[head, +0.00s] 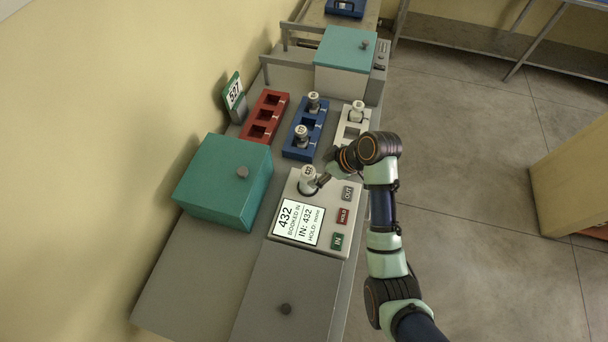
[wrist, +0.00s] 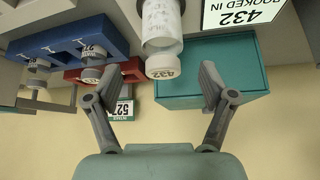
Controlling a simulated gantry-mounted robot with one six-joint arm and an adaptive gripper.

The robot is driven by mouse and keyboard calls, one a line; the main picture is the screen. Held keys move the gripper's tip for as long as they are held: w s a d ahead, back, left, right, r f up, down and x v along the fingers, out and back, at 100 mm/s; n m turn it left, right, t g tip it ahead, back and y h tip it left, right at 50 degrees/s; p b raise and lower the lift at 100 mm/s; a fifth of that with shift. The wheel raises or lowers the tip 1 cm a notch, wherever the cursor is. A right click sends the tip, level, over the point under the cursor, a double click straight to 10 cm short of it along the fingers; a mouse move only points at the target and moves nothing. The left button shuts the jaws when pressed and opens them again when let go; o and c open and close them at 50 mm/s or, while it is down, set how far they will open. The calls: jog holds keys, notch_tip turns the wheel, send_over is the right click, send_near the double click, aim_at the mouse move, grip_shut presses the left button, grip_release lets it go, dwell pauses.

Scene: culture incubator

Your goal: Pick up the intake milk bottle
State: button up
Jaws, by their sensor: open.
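A white-capped milk bottle (head: 308,180) stands upright on the booking station (head: 265,250); its cap reads 432 in the wrist view (wrist: 162,66). The station's screen (head: 298,222) reads 432, booked in. My gripper (head: 322,181) is open and empty, close beside this bottle. In the wrist view the two fingers (wrist: 160,84) are spread on either side of the cap; contact is not visible. A small sign (head: 234,96) reads 527, with intake under the number in the wrist view (wrist: 122,110). Two bottles (head: 302,135) stand in the blue rack (head: 290,153).
The red rack (head: 265,117) looks empty. A white rack (head: 366,127) behind my arm holds a bottle (head: 357,110). A teal box (head: 213,187) stands left of the station, and a teal-lidded box (head: 345,55) at the back. OUT, HOLD and IN buttons (head: 343,215) line the station's right side.

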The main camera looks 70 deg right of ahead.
aim_at(315, 175)
jog(key=shift+b+x, duration=0.3)
jog(key=shift+x, duration=1.2)
jog(key=b+x, duration=0.1)
jog(key=x, duration=0.3)
jog(key=shift+s+a+f, duration=0.1)
jog(key=shift+a+f, duration=0.05)
jog(key=shift+f, duration=0.15)
jog(key=c, duration=1.4)
notch_tip(315, 175, up, 20)
jog(key=p, duration=0.3)
jog(key=shift+r, duration=0.1)
